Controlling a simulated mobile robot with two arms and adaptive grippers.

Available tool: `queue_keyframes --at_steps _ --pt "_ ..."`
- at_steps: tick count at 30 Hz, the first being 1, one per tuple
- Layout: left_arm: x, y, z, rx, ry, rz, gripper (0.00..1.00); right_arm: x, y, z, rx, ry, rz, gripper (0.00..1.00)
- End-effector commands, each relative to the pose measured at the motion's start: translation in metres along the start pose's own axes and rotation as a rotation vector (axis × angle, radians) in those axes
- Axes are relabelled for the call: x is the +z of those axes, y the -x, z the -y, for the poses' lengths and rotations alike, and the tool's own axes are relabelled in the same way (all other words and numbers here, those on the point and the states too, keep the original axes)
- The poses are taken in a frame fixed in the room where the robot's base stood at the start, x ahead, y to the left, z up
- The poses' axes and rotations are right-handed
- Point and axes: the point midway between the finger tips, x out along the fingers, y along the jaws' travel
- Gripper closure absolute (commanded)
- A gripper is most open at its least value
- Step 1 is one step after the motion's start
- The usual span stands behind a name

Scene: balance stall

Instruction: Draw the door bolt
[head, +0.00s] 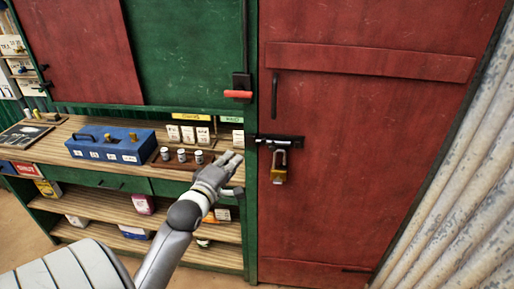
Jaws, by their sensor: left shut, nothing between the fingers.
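A black door bolt (279,140) is mounted across the left edge of the red door (365,190), at the green frame post. A brass padlock (278,173) hangs below the bolt, and its shackle looks open. I cannot tell whether the shackle still passes through the bolt's fitting. A dark vertical pull handle (274,96) sits on the door above the bolt. My left gripper (233,158) is shut and empty, to the left of the bolt and padlock, in front of the counter's right end. It appears apart from the bolt. My right gripper is out of view.
A wooden counter (75,128) with a blue box (112,145) and several small cans (182,155) lies to the left. A red-handled latch (238,93) is on the green panel above. Corrugated metal (450,190) stands at right. The space before the door looks clear.

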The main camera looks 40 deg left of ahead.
Motion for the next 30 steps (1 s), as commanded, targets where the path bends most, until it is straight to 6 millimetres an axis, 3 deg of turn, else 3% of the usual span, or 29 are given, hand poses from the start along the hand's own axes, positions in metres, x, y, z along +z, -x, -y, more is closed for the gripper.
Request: queue_keyframes --at_steps 17,21,30 --pt "-0.001 -0.093 -0.003 0.0 -0.002 -0.001 1.0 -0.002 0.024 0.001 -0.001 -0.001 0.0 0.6" --pt "0.023 -0.096 -0.003 -0.001 0.002 0.001 1.0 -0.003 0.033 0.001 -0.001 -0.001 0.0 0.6" --pt "0.039 -0.099 0.0 0.0 -0.002 -0.001 1.0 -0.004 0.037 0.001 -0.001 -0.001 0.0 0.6"
